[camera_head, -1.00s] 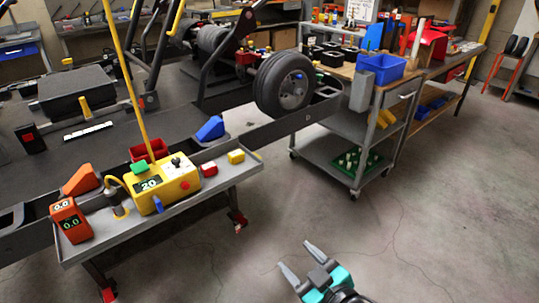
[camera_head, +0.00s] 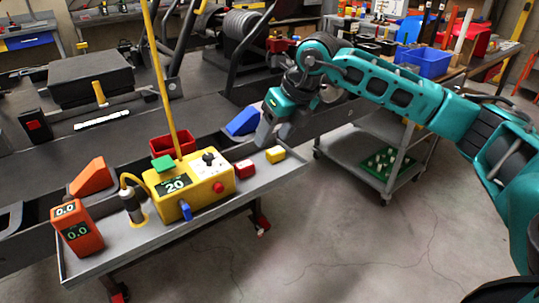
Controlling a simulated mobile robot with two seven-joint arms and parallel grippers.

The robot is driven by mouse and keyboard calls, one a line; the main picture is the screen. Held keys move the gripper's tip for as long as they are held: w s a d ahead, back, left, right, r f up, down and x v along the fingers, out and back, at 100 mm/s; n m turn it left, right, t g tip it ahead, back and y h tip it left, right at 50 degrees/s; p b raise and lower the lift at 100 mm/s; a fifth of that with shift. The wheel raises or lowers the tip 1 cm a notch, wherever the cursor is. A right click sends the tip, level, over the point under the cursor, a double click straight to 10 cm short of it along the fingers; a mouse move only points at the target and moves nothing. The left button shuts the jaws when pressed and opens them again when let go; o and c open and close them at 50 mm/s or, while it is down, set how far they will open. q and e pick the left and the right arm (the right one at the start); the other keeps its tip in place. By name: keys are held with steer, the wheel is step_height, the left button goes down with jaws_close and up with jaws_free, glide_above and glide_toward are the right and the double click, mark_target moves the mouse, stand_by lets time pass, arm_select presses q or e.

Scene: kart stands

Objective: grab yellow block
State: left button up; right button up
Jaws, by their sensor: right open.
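The small yellow block (camera_head: 275,154) sits on the grey tray (camera_head: 225,193), near its right end, beside a small red block (camera_head: 244,168). My right gripper (camera_head: 263,140) is open and empty. It points down close above and just left of the yellow block in the picture, and its fingers look apart from the block. The right arm comes in from the right. My left gripper is not in view.
A yellow control box (camera_head: 190,182) with a tall yellow pole, an orange meter (camera_head: 77,228) and a blue wedge (camera_head: 243,121) are close by. A grey cart (camera_head: 350,160) stands right. Open floor lies in front.

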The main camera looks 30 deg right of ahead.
steer(key=h, duration=0.2)
glide_toward(277, 151)
steer(key=f, duration=0.1)
steer(key=w+f, duration=0.1)
steer(key=f, duration=0.1)
steer(key=shift+f+m+b, duration=0.1)
steer(key=shift+m+b, duration=0.2)
steer(key=shift+m, duration=0.1)
steer(key=shift+x, duration=3.05)
steer(key=shift+w+a, duration=0.1)
steer(key=shift+w, duration=0.05)
steer(key=shift+c, duration=0.2)
steer(key=c, duration=0.7)
steer(key=shift+r, duration=0.25)
